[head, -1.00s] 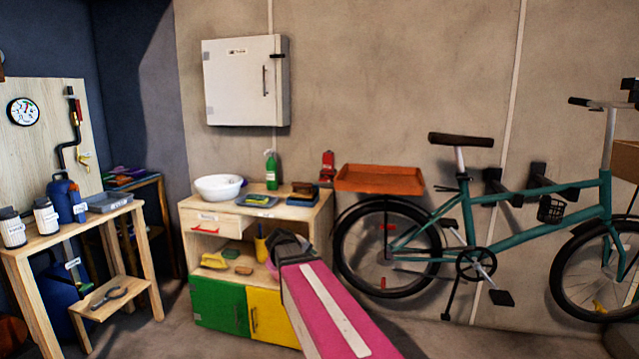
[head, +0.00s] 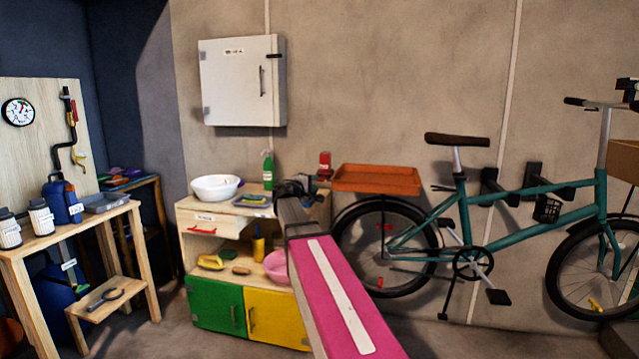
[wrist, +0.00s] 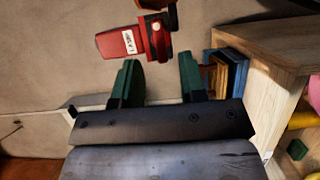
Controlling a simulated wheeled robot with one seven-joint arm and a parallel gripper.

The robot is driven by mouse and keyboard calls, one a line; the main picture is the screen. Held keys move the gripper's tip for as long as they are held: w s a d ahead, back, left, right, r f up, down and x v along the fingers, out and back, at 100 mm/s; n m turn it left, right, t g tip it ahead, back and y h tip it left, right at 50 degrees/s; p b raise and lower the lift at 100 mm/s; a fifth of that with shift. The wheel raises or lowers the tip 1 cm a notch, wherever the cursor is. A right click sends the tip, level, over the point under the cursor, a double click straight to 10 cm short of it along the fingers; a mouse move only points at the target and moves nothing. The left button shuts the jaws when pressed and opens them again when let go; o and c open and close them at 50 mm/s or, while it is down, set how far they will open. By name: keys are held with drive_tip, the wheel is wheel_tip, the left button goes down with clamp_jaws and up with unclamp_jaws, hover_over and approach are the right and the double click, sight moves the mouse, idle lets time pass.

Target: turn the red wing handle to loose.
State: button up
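A red fixture (wrist: 122,41) with a white label and a small pale round spot shows at the top of the wrist view. It looks like the red thing (head: 324,164) by the wall behind the wooden cabinet's right end in the head view. I cannot make out a wing shape or a loose mark on it. My gripper (wrist: 160,78) has two green fingers spread apart with nothing between them. The red fixture lies beyond the fingertips, apart from them. In the head view my gripper (head: 295,188) is over the cabinet's right part, its fingers not clear.
An orange tray (head: 376,180) is right of the red thing, above the teal bicycle (head: 515,222). A pipe with red parts (head: 70,108) is on the left board.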

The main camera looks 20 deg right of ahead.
sight(320, 181)
drive_tip(key=shift+x, duration=2.15)
clamp_jaws()
